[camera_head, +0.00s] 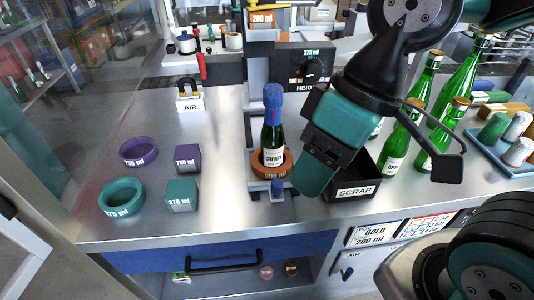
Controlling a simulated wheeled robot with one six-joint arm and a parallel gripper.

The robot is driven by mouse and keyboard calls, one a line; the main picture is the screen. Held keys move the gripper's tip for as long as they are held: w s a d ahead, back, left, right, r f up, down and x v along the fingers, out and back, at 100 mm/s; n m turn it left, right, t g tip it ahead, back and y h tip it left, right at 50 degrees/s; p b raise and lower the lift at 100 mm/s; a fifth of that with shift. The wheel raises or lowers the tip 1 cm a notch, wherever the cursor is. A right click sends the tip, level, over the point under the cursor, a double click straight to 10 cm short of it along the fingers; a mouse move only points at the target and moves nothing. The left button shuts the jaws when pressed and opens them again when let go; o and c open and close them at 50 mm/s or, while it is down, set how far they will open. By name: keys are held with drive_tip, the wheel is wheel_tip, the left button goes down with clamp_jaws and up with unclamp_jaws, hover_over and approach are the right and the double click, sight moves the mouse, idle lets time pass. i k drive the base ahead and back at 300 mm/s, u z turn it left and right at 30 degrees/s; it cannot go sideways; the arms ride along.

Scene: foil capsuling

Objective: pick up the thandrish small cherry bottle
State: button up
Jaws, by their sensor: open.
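A small dark green bottle (272,138) with a blue foil cap and a white label stands upright in the middle of the steel table. Its base sits inside an orange-brown ring marked 200 ml (284,169) at the capsuling stand. The small label print seems to read "CHERRY", but I cannot be sure. My gripper (318,165) is open, pointing down just right of the bottle and apart from it in the picture.
Purple (138,151) and teal (121,197) rings and matching blocks lie at left. Several taller green bottles (397,148) stand further right, near a blue tray (488,152).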

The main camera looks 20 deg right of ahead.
sight(272, 135)
drive_tip(key=k, duration=1.3)
drive_tip(key=u, duration=0.7)
drive_tip(key=i, duration=1.4)
drive_tip(key=z, duration=0.55)
